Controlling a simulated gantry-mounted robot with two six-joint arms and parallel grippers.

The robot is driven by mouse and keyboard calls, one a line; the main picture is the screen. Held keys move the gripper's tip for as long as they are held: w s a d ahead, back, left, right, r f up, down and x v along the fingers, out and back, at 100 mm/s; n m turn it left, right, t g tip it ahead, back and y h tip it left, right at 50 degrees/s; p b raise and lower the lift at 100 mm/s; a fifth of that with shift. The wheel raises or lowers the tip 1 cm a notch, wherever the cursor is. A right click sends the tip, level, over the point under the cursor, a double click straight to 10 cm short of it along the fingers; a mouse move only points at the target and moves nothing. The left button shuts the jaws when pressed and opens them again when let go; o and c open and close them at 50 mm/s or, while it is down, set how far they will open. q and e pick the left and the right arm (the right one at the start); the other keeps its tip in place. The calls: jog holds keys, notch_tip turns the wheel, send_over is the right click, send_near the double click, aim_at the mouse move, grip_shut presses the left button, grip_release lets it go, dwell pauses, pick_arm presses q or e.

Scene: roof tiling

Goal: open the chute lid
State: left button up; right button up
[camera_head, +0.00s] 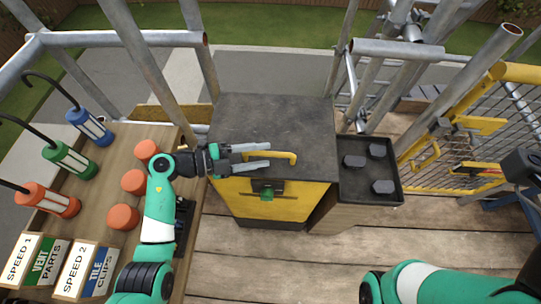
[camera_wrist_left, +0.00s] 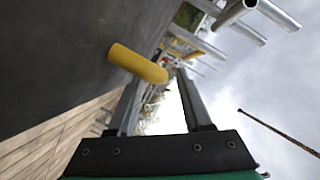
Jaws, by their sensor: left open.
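The chute is a yellow box (camera_head: 285,205) with a dark grey flat lid (camera_head: 275,115) lying closed on top. A yellow bar handle (camera_head: 286,156) runs along the lid's front edge. A dark latch with a green part (camera_head: 267,191) sits on the front face below it. My left gripper (camera_head: 270,155) is open at the handle, its fingers on either side of the bar in the head view. In the left wrist view the handle (camera_wrist_left: 137,63) crosses just ahead of the fingertips (camera_wrist_left: 158,78). I cannot tell whether they touch. My right gripper is out of view.
A black tray (camera_head: 365,190) with dark blocks stands right of the chute. A wooden bench (camera_head: 105,190) on the left holds orange round pieces, coloured lamps and labelled boxes. Scaffold poles (camera_head: 150,75) rise behind, and a yellow mesh gate (camera_head: 470,140) stands at right.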

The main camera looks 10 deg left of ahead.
pick_arm(q)
jog(key=x, duration=0.3)
jog(key=shift+d+f+b, duration=0.1)
jog(key=shift+d+b, duration=0.05)
jog(key=shift+b, duration=0.25)
grip_shut()
dwell(1.1)
